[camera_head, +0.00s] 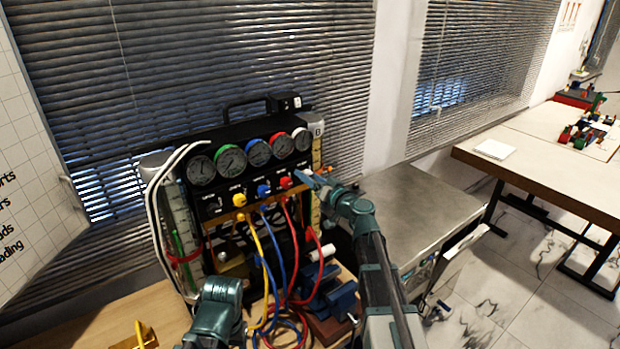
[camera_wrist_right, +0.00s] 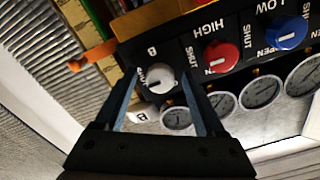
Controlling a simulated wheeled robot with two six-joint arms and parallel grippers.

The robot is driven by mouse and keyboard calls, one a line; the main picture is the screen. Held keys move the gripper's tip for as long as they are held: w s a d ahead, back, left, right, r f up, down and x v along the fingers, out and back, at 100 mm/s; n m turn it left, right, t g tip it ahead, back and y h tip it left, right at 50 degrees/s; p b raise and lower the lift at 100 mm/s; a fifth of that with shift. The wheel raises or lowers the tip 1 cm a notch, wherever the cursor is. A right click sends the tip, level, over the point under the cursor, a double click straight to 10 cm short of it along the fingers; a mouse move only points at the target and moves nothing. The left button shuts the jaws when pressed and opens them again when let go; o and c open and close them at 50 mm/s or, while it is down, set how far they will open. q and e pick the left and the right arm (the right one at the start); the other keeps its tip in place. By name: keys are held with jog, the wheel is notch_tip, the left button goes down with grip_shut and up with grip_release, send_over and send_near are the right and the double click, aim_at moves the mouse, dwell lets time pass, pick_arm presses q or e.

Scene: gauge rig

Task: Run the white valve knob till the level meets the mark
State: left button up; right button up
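The white valve knob (camera_wrist_right: 160,78) sits on the black panel under a letter B in the right wrist view. My right gripper (camera_wrist_right: 160,72) is open, with one blue finger on each side of the knob; I cannot tell whether they touch it. In the head view the right gripper (camera_head: 308,180) is at the panel's right end and hides the knob. A yellowish scale column (camera_wrist_right: 84,24) with an orange marker (camera_wrist_right: 92,56) stands beside the knob. I cannot make out the liquid level. My left arm shows low in the head view, but its gripper does not.
A red knob (camera_wrist_right: 221,56) and a blue knob (camera_wrist_right: 287,33) are beside the white one. Several gauges (camera_head: 258,152) line the panel top. Yellow, blue and red hoses (camera_head: 291,240) hang in front. A blue vise (camera_head: 330,290) stands below, near my right arm.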

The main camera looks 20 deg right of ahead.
jog(key=v, duration=1.3)
jog(key=shift+s, duration=0.4)
jog(key=shift+d, duration=0.1)
jog(key=s+a+f+n+g+y+b, duration=0.1)
jog(key=s+a+f+n+g, duration=0.2)
jog(key=s+a+f+g, duration=0.45)
jog(key=s+a+f+n+g+y+b, duration=0.1)
jog(key=s+a+f+n+g, duration=0.2)
jog(key=a+f, duration=0.9)
jog(key=s+a+f+g+h+b, duration=0.1)
jog(key=s+f+g+h, duration=0.2)
jog(key=s, duration=0.3)
jog(key=s+a+f+g+h+b, duration=0.1)
jog(key=s+f+g+h, duration=0.2)
jog(key=s+h, duration=0.3)
jog(key=shift+a+m+g+h, duration=0.25)
jog(key=shift+m+g+h, duration=0.05)
jog(key=shift+g, duration=0.15)
